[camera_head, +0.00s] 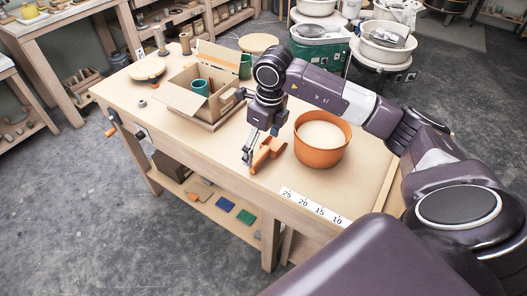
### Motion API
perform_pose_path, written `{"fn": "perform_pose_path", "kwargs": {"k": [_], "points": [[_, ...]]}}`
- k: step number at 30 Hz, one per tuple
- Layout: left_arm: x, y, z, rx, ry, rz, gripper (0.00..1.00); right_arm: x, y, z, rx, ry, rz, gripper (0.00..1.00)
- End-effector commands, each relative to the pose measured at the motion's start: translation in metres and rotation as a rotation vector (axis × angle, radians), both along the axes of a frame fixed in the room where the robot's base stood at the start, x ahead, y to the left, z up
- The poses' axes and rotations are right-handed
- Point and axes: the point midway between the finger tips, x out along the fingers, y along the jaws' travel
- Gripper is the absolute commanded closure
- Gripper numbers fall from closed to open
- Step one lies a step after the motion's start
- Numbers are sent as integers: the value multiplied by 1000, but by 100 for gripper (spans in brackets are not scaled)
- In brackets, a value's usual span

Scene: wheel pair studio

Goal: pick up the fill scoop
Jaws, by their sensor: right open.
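An orange object (267,154), which looks like the fill scoop, lies on the wooden workbench (222,150) near its front edge. My right gripper (259,147) reaches down from above. It is open, with its fingers close around or just over the orange object. I cannot tell whether they touch it. Part of the object is hidden behind the fingers. My left gripper is not in view.
An orange bowl (319,156) with pale contents stands just right of the scoop. An open cardboard box (184,102) holding a green cup (200,87) stands at the back left. A ruler strip (310,206) lies along the front edge. The bench's left front is mostly clear.

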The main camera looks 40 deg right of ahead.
Motion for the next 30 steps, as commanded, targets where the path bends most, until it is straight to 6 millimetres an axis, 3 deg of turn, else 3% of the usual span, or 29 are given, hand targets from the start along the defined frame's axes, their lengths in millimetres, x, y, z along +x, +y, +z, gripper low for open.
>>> {"fn": "perform_pose_path", "kwargs": {"k": [2, 5, 12, 17, 30], "points": [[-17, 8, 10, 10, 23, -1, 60, 0, 3, -10, 2, 6, 0, 11], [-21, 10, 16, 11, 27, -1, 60, 3, 4, -26, 2, 5, 0, 11], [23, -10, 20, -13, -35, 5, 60, 6, 4, -43, 2, 1, 1, 11], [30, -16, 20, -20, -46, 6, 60, 6, 4, -44, 2, 1, 1, 11], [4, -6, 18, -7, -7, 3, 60, 6, 4, -43, 2, 0, 0, 56]]}}
